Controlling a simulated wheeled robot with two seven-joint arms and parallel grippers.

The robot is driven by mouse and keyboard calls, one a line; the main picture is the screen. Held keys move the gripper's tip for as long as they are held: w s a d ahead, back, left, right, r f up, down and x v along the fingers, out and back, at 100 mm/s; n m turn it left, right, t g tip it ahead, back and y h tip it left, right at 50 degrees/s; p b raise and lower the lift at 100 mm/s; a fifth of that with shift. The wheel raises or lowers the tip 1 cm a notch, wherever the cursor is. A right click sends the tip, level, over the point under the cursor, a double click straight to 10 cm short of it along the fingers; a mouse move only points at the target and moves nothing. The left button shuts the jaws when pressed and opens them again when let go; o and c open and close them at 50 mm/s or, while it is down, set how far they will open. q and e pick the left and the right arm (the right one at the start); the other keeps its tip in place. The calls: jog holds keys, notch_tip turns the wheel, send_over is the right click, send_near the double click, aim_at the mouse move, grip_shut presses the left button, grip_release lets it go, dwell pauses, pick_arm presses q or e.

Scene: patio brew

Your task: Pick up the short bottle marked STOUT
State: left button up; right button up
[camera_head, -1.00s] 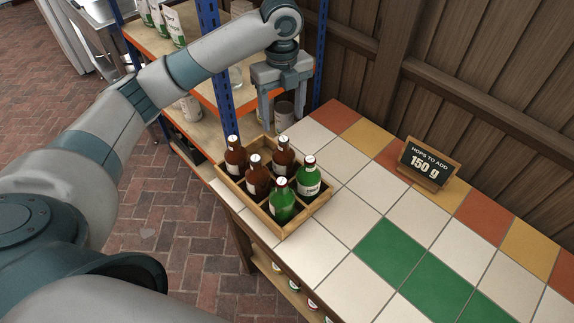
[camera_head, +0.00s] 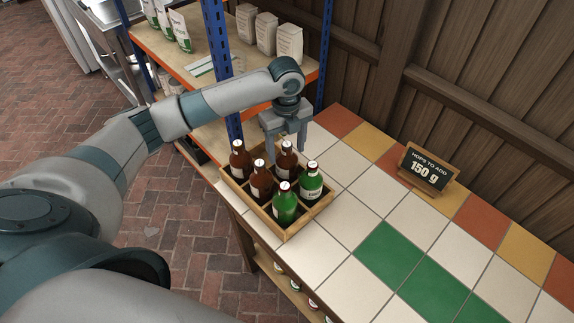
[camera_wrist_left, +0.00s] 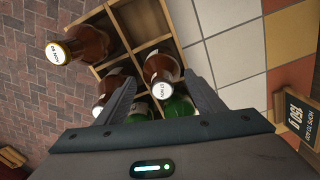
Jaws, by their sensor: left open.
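A wooden crate (camera_head: 294,231) with compartments stands at the left end of the tiled counter. It holds three brown bottles, at the left (camera_head: 240,160), front (camera_head: 261,182) and back (camera_head: 285,165), and two green ones (camera_head: 285,205) (camera_head: 311,183). I cannot read STOUT on any label. My left gripper (camera_head: 287,153) is open, pointing down over the crate's back brown bottle and partly hiding it. In the left wrist view, a brown bottle with a white dated cap (camera_wrist_left: 166,90) shows between the open fingers (camera_wrist_left: 160,78); another brown bottle (camera_wrist_left: 85,44) stands left of them. My right gripper is out of view.
A blue-posted shelf (camera_head: 218,60) with pale bags stands behind the crate's left side. A small sign (camera_head: 428,170) reading "HOPS TO ADD 150 g" stands on the counter at right. Tiles between sign and crate are clear. A wooden fence runs behind.

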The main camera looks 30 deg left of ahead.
aim_at(287, 162)
pick_arm(q)
jog(key=shift+f, duration=0.6)
jog(key=shift+f+p, duration=0.4)
notch_tip(287, 162, down, 4)
jog(key=shift+w+r+p, duration=0.1)
jog(key=shift+w+p, duration=0.05)
jog(key=shift+p, duration=0.75)
jog(key=shift+f, duration=0.35)
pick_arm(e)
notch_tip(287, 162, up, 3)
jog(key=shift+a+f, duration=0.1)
pick_arm(q)
jog(key=c, duration=1.2)
jog(key=shift+c, duration=0.4)
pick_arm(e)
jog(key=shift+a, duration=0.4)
